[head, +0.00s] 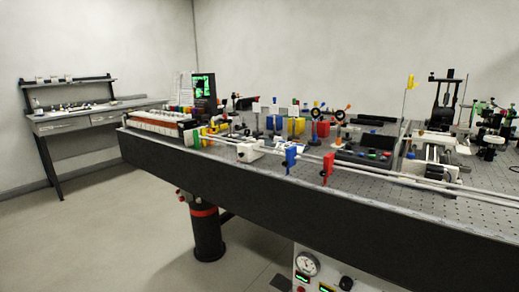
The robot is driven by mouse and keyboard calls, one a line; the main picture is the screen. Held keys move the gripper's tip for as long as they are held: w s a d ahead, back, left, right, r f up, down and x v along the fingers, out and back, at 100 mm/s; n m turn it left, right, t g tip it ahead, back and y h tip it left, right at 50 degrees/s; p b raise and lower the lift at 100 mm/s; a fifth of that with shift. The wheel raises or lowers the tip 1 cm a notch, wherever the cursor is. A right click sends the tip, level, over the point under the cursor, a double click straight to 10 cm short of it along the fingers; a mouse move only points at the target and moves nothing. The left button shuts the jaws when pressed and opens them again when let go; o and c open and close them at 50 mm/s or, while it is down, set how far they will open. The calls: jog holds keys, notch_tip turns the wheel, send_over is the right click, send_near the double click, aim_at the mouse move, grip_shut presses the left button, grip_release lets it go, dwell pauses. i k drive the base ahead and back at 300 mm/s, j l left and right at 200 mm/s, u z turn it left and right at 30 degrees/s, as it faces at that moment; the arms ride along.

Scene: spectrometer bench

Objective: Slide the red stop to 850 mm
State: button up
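The red stop (327,167) sits on the long pale rail (365,180) that runs along the near edge of the optical bench. It stands upright, to the right of a similar blue stop (291,157) on the same rail. Any scale markings on the rail are too small to read. My gripper does not show in this view.
The dark bench (270,192) carries many optics, coloured blocks and a small green-lit screen (203,86). A gauge panel (318,269) stands below its front side. A side desk (88,118) is at the far left wall. The floor (95,230) at left is clear.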

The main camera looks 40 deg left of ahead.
aim_at(329, 159)
jog(key=i+j, duration=0.15)
jog(key=i, duration=0.35)
jog(key=i+j, duration=0.2)
jog(key=i, duration=0.25)
